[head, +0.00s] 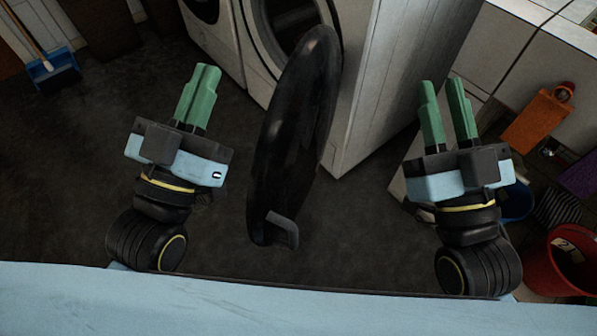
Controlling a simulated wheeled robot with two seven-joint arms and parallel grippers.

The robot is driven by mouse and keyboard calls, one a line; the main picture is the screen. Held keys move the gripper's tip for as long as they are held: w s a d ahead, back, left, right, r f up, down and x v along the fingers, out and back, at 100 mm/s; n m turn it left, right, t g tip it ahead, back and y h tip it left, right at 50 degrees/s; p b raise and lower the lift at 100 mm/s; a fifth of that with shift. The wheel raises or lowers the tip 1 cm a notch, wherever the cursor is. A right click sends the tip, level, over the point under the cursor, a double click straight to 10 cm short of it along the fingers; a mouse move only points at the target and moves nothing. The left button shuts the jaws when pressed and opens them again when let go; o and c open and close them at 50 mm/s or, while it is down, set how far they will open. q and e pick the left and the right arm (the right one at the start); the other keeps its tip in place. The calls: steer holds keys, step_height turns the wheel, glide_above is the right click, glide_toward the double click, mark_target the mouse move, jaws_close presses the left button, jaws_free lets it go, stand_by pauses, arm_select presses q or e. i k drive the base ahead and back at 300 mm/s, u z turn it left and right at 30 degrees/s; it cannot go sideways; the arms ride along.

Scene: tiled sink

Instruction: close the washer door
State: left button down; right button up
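The washer (371,85) is a white front-loading machine at the top centre of the head view. Its round black door (293,130) stands wide open, swung out toward me, with a dark handle (283,230) at its lower end. Part of the washer's round opening (286,18) shows behind the door. My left gripper (200,80) is left of the door, apart from it, with its green fingers close together and nothing seen between them. My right gripper (442,96) is right of the door and washer, apart from both, with a gap between its fingers and nothing in it.
Another white machine (218,38) stands left of the washer. A blue dustpan with a broom (52,70) is at the far left. An orange bottle (536,121), a red bucket (562,262) and a blue bucket (516,204) are at the right. The dark floor between my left gripper and the door is clear.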

mark_target(289, 152)
steer(key=u, duration=1.8)
steer(key=k, duration=0.85)
steer(key=z, duration=0.95)
